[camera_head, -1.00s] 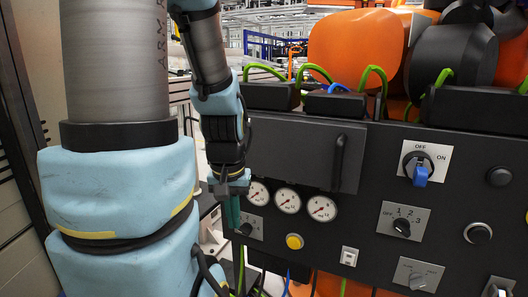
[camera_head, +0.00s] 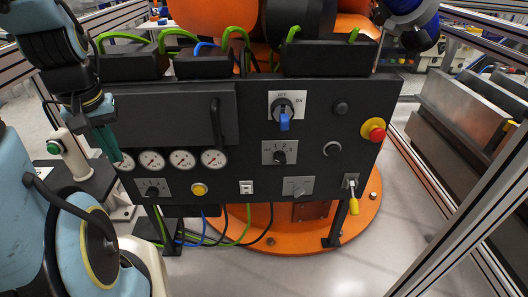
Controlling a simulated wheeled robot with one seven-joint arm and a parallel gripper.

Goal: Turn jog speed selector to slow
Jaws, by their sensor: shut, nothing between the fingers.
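The black control panel (camera_head: 235,170) carries several rotary selectors on grey plates. One selector (camera_head: 279,157) has a black knob, with 1, 2 and 3 marked above it. A grey-knobbed selector (camera_head: 298,189) sits below it, and another black-knobbed selector (camera_head: 152,190) is at the panel's lower left. Their small labels are unreadable, so I cannot tell which is the jog speed selector. My gripper (camera_head: 109,146), with green fingers pointing down, is shut and empty at the panel's left edge. It partly covers the leftmost gauge and appears apart from all the knobs.
A blue-handled OFF/ON switch (camera_head: 284,115), a red emergency button (camera_head: 374,130), a yellow button (camera_head: 199,189) and a hanging key with a yellow tag (camera_head: 353,200) share the panel. A black handle (camera_head: 216,122) sticks out above the gauges. Cables hang below. Grey floor is clear in front.

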